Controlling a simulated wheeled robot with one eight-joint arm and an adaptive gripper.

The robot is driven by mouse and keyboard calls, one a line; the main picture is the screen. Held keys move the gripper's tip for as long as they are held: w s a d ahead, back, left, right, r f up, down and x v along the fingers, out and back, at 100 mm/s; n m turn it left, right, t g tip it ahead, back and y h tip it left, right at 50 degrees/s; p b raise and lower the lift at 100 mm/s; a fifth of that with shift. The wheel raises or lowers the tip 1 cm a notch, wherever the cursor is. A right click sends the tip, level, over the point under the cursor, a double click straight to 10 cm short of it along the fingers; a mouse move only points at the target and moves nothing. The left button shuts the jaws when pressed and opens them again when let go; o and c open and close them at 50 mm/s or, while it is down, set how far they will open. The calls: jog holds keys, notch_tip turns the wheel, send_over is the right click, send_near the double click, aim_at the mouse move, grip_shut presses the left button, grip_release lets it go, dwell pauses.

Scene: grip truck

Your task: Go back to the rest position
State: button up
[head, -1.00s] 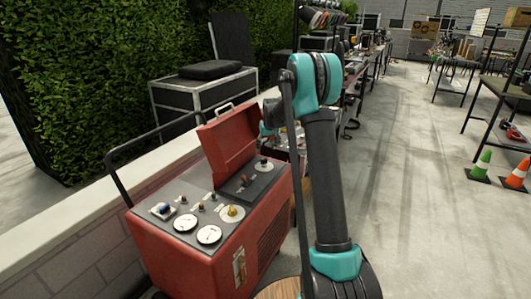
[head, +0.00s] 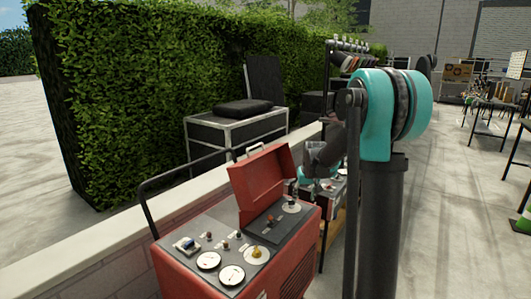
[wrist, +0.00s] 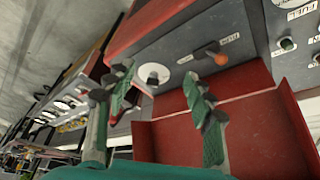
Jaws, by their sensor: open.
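My gripper (wrist: 162,108) is open and empty, its two green ribbed fingers apart in the wrist view. Between and beyond them are a white round dial (wrist: 155,73) and an orange-tipped lever (wrist: 213,51) on a dark panel. I see no contact with either. In the head view my arm rises at the right and bends at a teal joint. The gripper end (head: 306,172) is small there, just right of the raised red lid (head: 262,182) and partly hidden.
The red machine (head: 298,265) stands in front with gauges, knobs and a black push handle (head: 147,208). A low wall (head: 80,258) runs on its left, before a hedge (head: 150,90) and a black case (head: 235,132). Tables (head: 488,127) and open floor (head: 450,190) lie right.

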jog(key=s+d+f, duration=0.1)
jog(key=s+f, duration=0.2)
jog(key=s, duration=1.4)
jog(key=s+d+f+m, duration=0.1)
jog(key=s+f, duration=0.3)
jog(key=s, duration=1.4)
jog(key=shift+s+f, duration=0.2)
jog(key=shift+s, duration=0.15)
jog(key=shift+c, duration=0.2)
